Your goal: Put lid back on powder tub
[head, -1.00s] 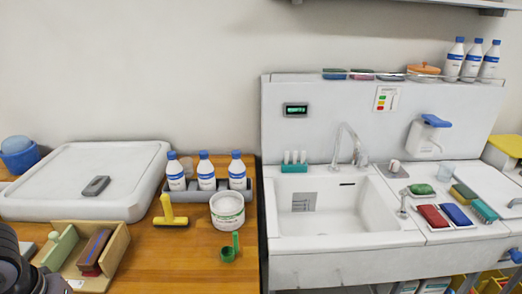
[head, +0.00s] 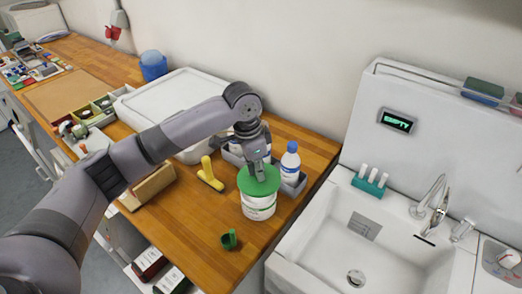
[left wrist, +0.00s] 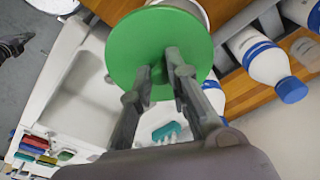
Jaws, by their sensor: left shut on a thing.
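The white powder tub (head: 258,208) stands upright on the wooden counter, left of the sink. The round green lid (head: 246,184) is at the tub's mouth in the head view. My left gripper (head: 259,176) comes down from above and is shut on the lid's top. In the left wrist view the lid (left wrist: 130,55) fills the upper middle, in front of the fingertips (left wrist: 160,66). A bit of the tub (left wrist: 190,8) shows past the lid's edge. I cannot tell whether the lid touches the rim.
Blue-capped bottles (head: 290,160) stand in a grey rack close behind the tub. A yellow scraper (head: 209,174) lies to its left and a green scoop (head: 229,239) in front. The sink (head: 340,240) is to the right. A wooden box (head: 150,186) is further left.

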